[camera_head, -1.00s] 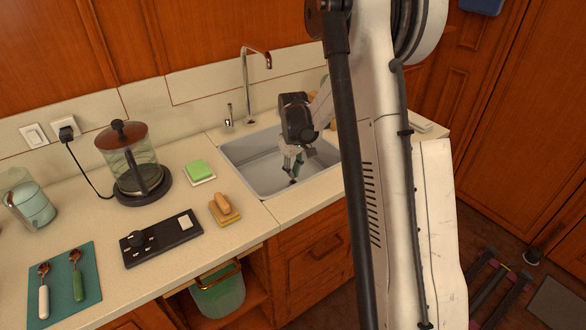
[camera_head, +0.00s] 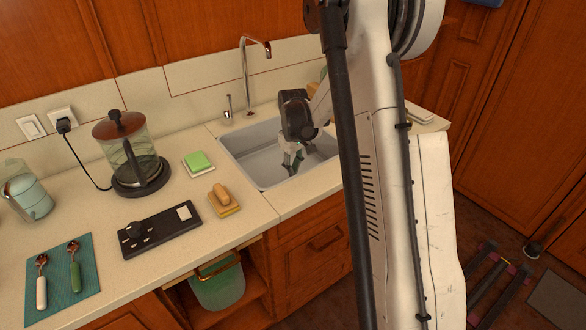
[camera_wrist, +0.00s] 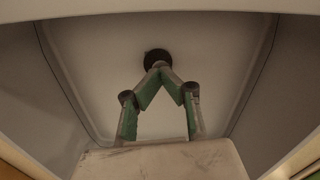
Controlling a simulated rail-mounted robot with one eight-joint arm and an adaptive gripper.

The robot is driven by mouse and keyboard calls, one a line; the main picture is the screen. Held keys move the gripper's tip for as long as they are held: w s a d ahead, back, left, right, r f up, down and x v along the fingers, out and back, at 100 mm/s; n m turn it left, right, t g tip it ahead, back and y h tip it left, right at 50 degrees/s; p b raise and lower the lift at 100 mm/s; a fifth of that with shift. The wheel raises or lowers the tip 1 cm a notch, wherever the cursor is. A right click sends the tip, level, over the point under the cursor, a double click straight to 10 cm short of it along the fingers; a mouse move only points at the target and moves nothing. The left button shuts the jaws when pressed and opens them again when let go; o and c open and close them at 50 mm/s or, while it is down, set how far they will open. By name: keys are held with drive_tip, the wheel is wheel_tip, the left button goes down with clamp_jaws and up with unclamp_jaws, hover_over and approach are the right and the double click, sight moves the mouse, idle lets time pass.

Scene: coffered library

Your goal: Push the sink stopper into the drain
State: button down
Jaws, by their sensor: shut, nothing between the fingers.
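The grey sink (camera_head: 250,170) is set into the counter, and its basin also fills the wrist view (camera_wrist: 90,60). My gripper (camera_head: 291,173) reaches down inside it, under the dark wrist housing. In the wrist view my gripper (camera_wrist: 159,66) has its two green-and-grey fingers meeting at the tips, shut with nothing between them. A dark round piece (camera_wrist: 157,56), the stopper or the drain, lies on the basin floor right at the fingertips. They overlap its near edge in the picture; I cannot tell if they touch it or how deep it sits.
The faucet (camera_head: 246,75) stands behind the sink. The basin walls surround my gripper closely.

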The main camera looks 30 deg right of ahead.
drive_tip(key=shift+f, duration=0.3)
drive_tip(key=shift+r, duration=0.15)
drive_tip(key=shift+r+p, duration=0.4)
drive_tip(key=shift+r, duration=1.05)
wheel_tip(320, 180, up, 12)
drive_tip(key=shift+f, duration=0.15)
